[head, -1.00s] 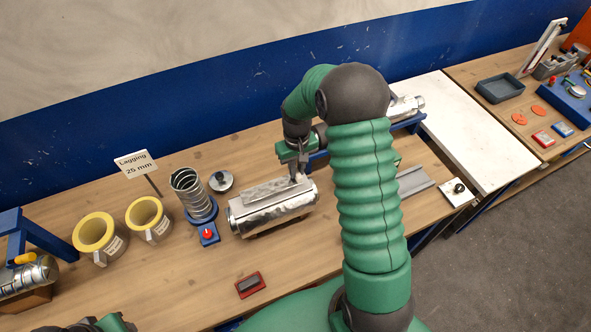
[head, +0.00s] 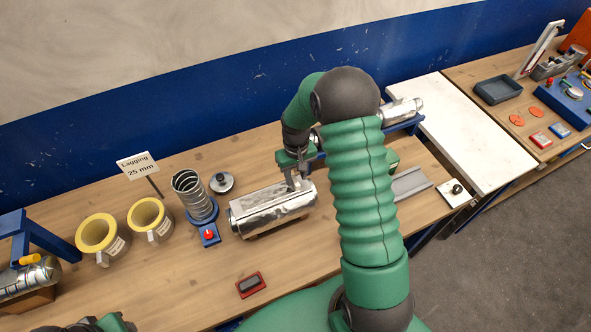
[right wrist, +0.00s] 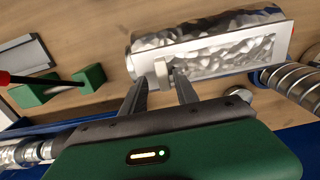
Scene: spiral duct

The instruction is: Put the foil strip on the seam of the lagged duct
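The lagged duct (head: 248,226) is a shiny crinkled foil cylinder lying on the bench. The foil strip (right wrist: 225,55) is a flat crinkled rectangle with a pale border. It lies along the duct, against its foil cover, and has a small pale tab (right wrist: 161,72) at one end. My right gripper (right wrist: 161,80) has its fingers spread on either side of the tab, with small gaps showing. In the head view the right gripper (head: 297,183) is at the duct's right end. The seam is hidden. Only part of my left arm shows at the bottom left; its fingers are unclear.
A red-and-black block (head: 251,285) lies in front. A grey channel (head: 408,184) lies to the right. The bench front is mostly clear.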

